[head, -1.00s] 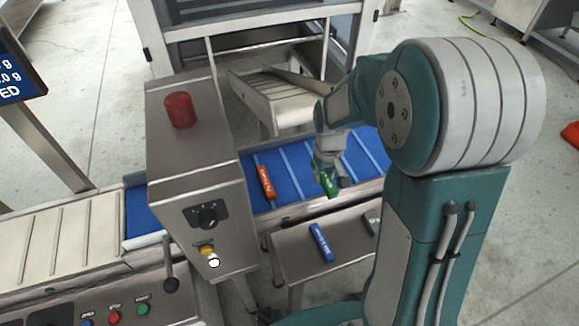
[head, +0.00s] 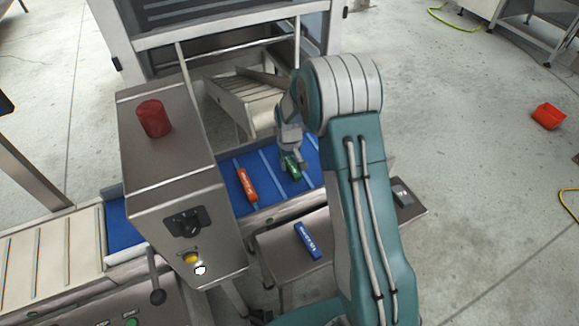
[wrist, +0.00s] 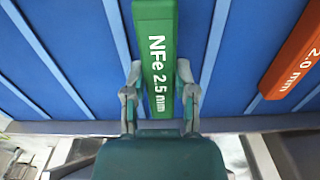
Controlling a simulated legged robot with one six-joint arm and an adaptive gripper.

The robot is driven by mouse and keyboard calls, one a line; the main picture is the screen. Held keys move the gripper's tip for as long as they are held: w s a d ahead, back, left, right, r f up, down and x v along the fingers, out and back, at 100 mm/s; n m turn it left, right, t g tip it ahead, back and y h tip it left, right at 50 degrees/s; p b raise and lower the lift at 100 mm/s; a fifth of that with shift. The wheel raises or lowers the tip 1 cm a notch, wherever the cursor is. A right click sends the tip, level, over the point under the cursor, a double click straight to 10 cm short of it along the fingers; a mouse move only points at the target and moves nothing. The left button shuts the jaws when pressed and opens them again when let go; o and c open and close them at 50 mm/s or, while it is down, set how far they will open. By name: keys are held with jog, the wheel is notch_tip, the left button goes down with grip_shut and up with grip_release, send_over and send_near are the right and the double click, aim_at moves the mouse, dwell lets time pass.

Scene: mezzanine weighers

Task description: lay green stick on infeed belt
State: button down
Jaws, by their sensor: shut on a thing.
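The green stick (wrist: 155,45), marked "NFe 2.5 mm", is between the two fingers of my gripper (wrist: 158,95) in the wrist view. The fingers are shut on its near part, and its far part extends ahead over the blue belt. In the head view the green stick (head: 291,166) is at my gripper (head: 290,158), over the blue infeed belt (head: 268,176). I cannot tell whether the stick touches the belt. An orange stick (head: 247,185) lies on the belt to the left; it also shows at the right in the wrist view (wrist: 298,55).
A blue stick (head: 307,241) and a dark grey item (head: 402,194) lie on a steel shelf (head: 275,264) in front of the belt. A steel housing with a red beacon (head: 154,118) stands left of the orange stick.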

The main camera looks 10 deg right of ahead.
jog(key=shift+f, duration=0.9)
jog(key=shift+f, duration=0.1)
jog(key=shift+c, duration=2.1)
grip_release()
